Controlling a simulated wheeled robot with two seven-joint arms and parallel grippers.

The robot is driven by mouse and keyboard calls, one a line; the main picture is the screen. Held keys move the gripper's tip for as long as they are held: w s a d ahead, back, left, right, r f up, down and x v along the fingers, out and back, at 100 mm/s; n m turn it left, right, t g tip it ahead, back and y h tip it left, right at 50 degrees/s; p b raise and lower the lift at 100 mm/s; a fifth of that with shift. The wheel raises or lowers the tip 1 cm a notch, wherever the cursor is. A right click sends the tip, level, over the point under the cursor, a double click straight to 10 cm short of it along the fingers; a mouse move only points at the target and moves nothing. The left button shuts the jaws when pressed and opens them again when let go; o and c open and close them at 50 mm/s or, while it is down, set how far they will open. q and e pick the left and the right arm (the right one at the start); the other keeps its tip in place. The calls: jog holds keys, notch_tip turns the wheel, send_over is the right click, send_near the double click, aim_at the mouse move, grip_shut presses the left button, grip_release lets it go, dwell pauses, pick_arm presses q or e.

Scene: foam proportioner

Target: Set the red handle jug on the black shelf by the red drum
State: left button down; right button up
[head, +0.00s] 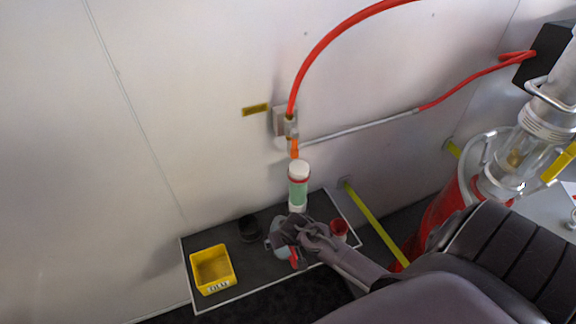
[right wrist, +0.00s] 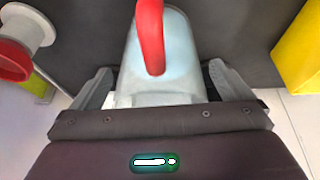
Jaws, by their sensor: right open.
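The jug (head: 283,250) has a pale grey-blue body and a red handle. It is on the black shelf (head: 257,272), partly hidden by my right gripper (head: 297,228). In the right wrist view the jug (right wrist: 137,70) lies between the two spread fingers of my right gripper (right wrist: 162,82), its red handle (right wrist: 151,35) towards the camera. The fingers are open, and I see gaps beside the jug. The red drum (head: 437,213) stands right of the shelf, largely hidden by my arm. My left gripper is not in view.
A yellow bin (head: 212,269) and a small black object (head: 249,229) are on the shelf left of the jug. A red cup-like item (head: 339,230) and a white-and-green bottle (head: 298,187) are close to my gripper. A yellow strap (head: 376,225) runs between shelf and drum.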

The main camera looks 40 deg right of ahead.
jog(key=v, duration=1.1)
jog(key=shift+s+r+p, duration=0.1)
jog(key=shift+r+p, duration=0.25)
jog(key=shift+p, duration=0.05)
jog(key=shift+a, duration=0.15)
